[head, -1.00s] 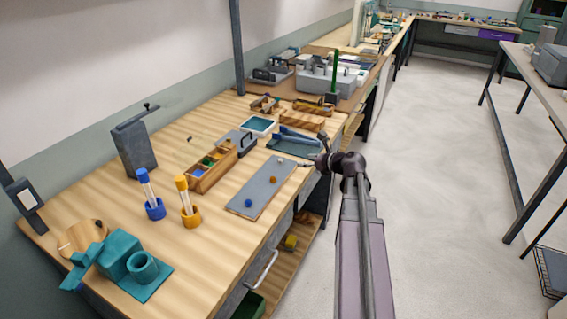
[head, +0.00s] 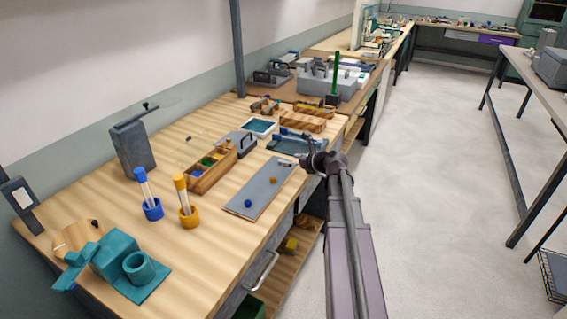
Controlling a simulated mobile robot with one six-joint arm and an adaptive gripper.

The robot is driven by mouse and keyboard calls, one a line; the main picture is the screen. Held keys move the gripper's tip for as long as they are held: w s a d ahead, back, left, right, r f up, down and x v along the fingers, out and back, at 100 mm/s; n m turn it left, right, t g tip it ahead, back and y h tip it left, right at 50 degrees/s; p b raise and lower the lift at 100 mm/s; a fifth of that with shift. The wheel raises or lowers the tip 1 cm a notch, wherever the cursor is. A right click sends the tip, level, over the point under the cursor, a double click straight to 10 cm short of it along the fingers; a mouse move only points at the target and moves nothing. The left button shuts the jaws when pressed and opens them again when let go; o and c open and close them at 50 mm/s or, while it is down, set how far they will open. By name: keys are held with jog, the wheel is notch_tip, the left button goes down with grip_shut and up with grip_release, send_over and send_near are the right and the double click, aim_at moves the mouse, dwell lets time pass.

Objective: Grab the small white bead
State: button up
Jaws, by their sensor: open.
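The small white bead (head: 281,161) looks like a tiny pale spot near the far end of the grey mat (head: 264,189). It is hard to make out at this size. My gripper (head: 290,165) is open at the mat's far right corner, just right of the bead. The fingertips are small and partly merge with the mat, so I cannot tell whether they touch the bead. A blue bead (head: 248,203) and an orange-brown bead (head: 273,181) also lie on the mat.
A wooden compartment box (head: 211,168) stands left of the mat, with a grey handled block (head: 236,143) behind it. A teal tray (head: 290,143) lies beyond the mat. Blue (head: 152,209) and yellow (head: 189,215) holders carry upright rods. The table front between them and the mat is clear.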

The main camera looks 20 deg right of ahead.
aim_at(282, 160)
jog(key=x, duration=0.1)
jog(key=b+x, duration=0.1)
jog(key=x, duration=0.1)
jog(key=shift+w+a+f+b, duration=0.1)
jog(key=shift+a+f+b, duration=0.1)
jog(key=shift+f+b, duration=0.15)
jog(key=shift+x, duration=0.75)
jog(key=shift+r, duration=0.1)
jog(key=c, duration=0.9)
